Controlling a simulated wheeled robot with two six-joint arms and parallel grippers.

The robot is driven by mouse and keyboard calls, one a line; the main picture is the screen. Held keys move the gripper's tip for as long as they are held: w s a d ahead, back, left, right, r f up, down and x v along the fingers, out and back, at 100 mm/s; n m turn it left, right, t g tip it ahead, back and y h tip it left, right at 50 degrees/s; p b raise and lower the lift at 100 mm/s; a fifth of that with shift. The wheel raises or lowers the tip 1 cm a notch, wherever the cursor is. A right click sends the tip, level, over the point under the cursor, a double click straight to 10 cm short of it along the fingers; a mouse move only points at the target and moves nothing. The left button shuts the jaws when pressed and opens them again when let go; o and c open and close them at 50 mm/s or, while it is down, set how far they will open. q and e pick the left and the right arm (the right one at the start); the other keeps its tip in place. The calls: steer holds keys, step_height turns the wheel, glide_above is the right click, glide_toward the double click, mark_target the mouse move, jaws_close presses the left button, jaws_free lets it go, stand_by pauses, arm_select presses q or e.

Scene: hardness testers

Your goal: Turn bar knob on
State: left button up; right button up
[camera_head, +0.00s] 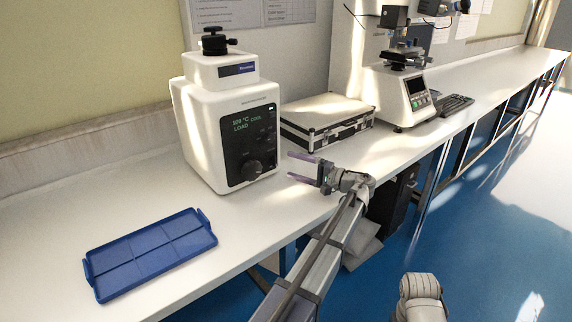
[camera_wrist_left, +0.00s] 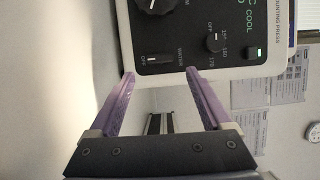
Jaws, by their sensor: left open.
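The mounting press (camera_head: 205,130) is a white machine with a black control panel (camera_head: 250,148) and a lit display. In the left wrist view the panel (camera_wrist_left: 180,62) appears turned sideways. A small bar knob (camera_wrist_left: 159,60) there sits between labels reading OFF and WATER. A large round knob (camera_wrist_left: 157,4) is partly cut off at the top, and a smaller dial (camera_wrist_left: 214,42) is to the right. My left gripper (camera_head: 290,166) is open and empty in front of the panel. In the wrist view its purple fingertips (camera_wrist_left: 160,72) are on either side of the bar knob's line, seemingly short of it.
A blue tray (camera_head: 150,255) lies on the white bench left of the press. A silver-edged case (camera_head: 325,122) lies behind my gripper. Another tester (camera_head: 400,95) and a keyboard (camera_head: 453,105) stand farther right. The bench in front of the press is clear.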

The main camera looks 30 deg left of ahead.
arm_select(q)
steer(key=shift+d, duration=1.7)
arm_select(e)
steer(key=shift+d, duration=0.1)
